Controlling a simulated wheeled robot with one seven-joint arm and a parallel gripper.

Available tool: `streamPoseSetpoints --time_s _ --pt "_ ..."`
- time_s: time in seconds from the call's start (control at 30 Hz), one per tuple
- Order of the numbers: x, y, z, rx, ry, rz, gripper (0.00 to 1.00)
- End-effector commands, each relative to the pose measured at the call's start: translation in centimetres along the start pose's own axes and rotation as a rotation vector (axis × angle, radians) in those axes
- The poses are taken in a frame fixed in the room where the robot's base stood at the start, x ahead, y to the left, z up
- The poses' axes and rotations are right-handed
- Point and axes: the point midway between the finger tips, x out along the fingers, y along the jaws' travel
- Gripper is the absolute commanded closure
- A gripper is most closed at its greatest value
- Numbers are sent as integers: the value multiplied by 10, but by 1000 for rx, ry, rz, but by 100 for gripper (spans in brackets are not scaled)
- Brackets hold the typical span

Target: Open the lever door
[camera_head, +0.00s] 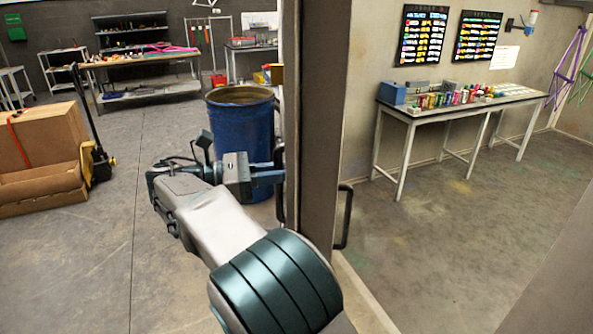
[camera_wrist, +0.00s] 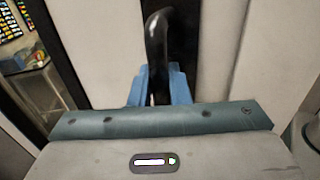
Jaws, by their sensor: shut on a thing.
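The door (camera_head: 312,110) stands nearly edge-on in the head view, with floor showing on both sides of it. A dark bar handle (camera_head: 345,218) sticks out on its right side. On its left side my gripper (camera_head: 272,172) reaches a second dark handle (camera_head: 280,200), partly hidden by the gripper. In the wrist view the black handle (camera_wrist: 158,35) rises between the two blue fingers of my gripper (camera_wrist: 159,88), which is shut on it. The handle's lower part is hidden behind the gripper body. A pale door panel (camera_wrist: 100,50) lies behind it.
A blue barrel (camera_head: 240,120) stands just beyond my gripper. A pallet jack with cardboard boxes (camera_head: 40,150) is at left. A workbench with paint bottles (camera_head: 460,98) stands along the right wall. Floor is clear between the boxes and barrel, and right of the door.

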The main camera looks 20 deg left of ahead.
Motion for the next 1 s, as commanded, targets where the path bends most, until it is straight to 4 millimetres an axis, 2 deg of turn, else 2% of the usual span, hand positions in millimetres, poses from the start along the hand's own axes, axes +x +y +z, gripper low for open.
streamPoseSetpoints --time_s 0.23,0.63,0.67,0.7,1.0 --pt "-8 5 -1 -3 1 -7 100" --pt "-9 5 -1 -3 1 -5 100" --pt "-9 5 -1 -3 1 -6 76" --pt "-9 5 -1 -2 1 -6 64" --pt "-9 5 0 -1 0 -7 64"
